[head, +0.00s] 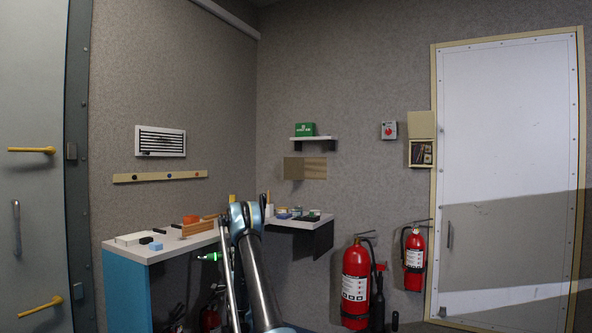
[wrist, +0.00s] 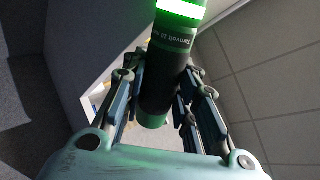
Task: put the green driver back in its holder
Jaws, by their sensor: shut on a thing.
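The green driver (wrist: 170,70) is in my gripper (wrist: 158,90) in the wrist view. It has a dark body with printed lettering, green parts and a bright glowing band. My fingers are shut on it from both sides, and it runs along between them. In the head view the driver (head: 209,256) glows green just left of my arm, below the desk's front edge. My gripper is mostly hidden there. I cannot tell which thing is the holder.
The white desk (head: 140,253) carries an orange-brown block (head: 199,228) and small items. My arm covers part of it. A corner shelf (head: 300,222) holds more small items.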

